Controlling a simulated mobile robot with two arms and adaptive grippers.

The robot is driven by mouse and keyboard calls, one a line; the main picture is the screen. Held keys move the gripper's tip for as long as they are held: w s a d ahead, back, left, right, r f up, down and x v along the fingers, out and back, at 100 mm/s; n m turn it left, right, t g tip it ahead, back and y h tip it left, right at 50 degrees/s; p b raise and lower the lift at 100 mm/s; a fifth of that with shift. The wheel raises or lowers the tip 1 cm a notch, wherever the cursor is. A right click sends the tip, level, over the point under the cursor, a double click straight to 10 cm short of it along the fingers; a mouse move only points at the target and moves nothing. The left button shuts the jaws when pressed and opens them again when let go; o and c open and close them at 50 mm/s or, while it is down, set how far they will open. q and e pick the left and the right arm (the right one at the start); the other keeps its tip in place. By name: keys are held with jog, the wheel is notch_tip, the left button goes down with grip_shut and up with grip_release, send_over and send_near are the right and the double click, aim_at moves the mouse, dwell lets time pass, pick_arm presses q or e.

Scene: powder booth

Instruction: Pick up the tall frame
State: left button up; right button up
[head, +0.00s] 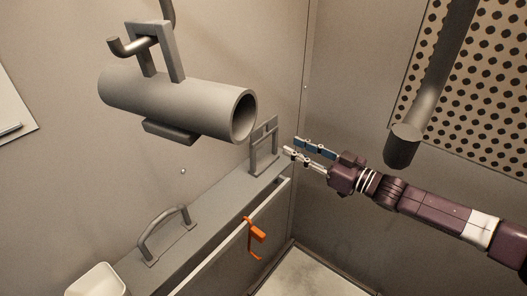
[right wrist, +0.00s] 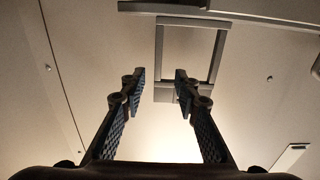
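The tall frame (head: 276,138) is a grey, narrow, open rectangular frame standing upright on the grey ledge by the back corner in the head view. My right gripper (head: 292,146) is just to its right, with its fingers pointing at it. A grey open frame (right wrist: 159,52) also shows beyond the fingertips in the right wrist view, up and to the right of the gap. My right gripper (right wrist: 159,78) is open, with nothing between its fingers. Whether it touches the frame is hard to tell, but a gap seems to show. My left gripper is not in view.
A large grey tube (head: 175,103) hangs from a hook above the ledge (head: 205,217). An arched handle (head: 161,228), an orange hook (head: 257,233) and a pale container (head: 95,282) are along the ledge. A dark pipe (head: 430,85) hangs near the perforated panel (head: 490,90).

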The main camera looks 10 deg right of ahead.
aim_at(277, 138)
jog(key=shift+x, duration=0.9)
jog(key=p+x, duration=0.1)
jog(key=x, duration=0.3)
jog(key=shift+w+r+p, duration=0.1)
jog(key=shift+w+p, duration=0.15)
jog(key=shift+p, duration=0.05)
jog(key=shift+w+a, duration=0.1)
jog(key=shift+w, duration=0.1)
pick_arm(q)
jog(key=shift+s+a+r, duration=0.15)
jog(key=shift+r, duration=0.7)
pick_arm(e)
jog(key=shift+c, duration=0.4)
grip_shut()
